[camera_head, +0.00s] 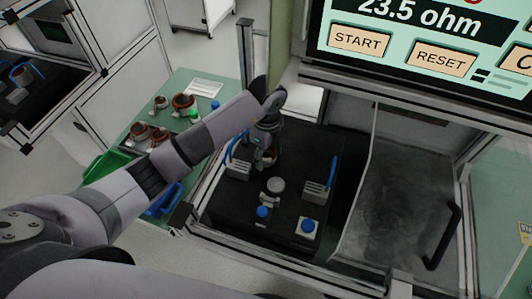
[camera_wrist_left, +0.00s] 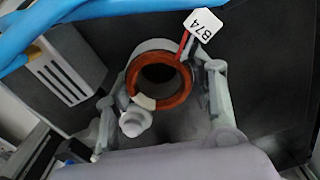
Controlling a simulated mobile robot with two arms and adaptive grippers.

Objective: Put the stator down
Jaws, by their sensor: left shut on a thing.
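The stator (camera_wrist_left: 183,93) is a grey ring with an orange-brown inner rim and a white tag reading B74 on a red lead. In the left wrist view it sits between the fingers of my left gripper (camera_wrist_left: 161,88), which is shut on it. In the head view my left gripper (camera_head: 266,150) is over the back left part of the black test surface (camera_head: 225,205), beside a grey block with blue cables (camera_head: 238,169). The stator is mostly hidden there. I cannot tell whether it touches the surface. My right gripper is not in view.
A second block with a blue cable (camera_head: 315,191) stands at the right. A round grey piece (camera_head: 276,185) and two blue buttons (camera_head: 262,212) (camera_head: 308,226) are in front. A screen (camera_head: 430,30) reads 23.5 ohm. Several stators (camera_head: 183,101) stand on the left table, near a green bin (camera_head: 108,166).

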